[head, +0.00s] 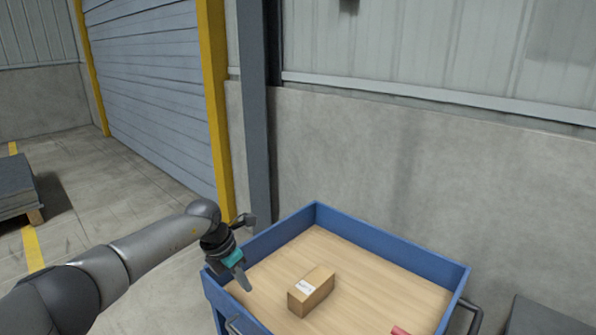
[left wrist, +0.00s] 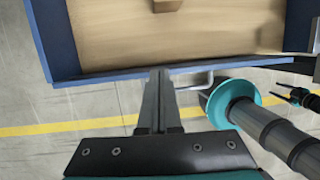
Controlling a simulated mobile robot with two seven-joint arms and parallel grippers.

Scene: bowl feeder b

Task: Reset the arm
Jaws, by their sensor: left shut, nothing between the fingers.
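My left gripper (head: 246,286) is shut and empty. It points down over the left side of the blue-walled cart tray, to the left of a small brown cardboard box (head: 311,291) and apart from it. The box has a white label and sits on the tray's wooden floor. In the left wrist view the shut fingers (left wrist: 160,73) reach toward the tray's blue edge, and part of the box (left wrist: 167,5) shows at the top. At the right of that view is a dark arm with a teal ring; the state of my right gripper there is too unclear to tell.
The blue cart (head: 377,237) has raised walls and a dark handle (head: 470,318) at right. A red item (head: 400,331) shows at the bottom edge. A concrete wall stands behind the cart. A yellow post (head: 216,110) and a dark column (head: 254,120) stand behind my left arm.

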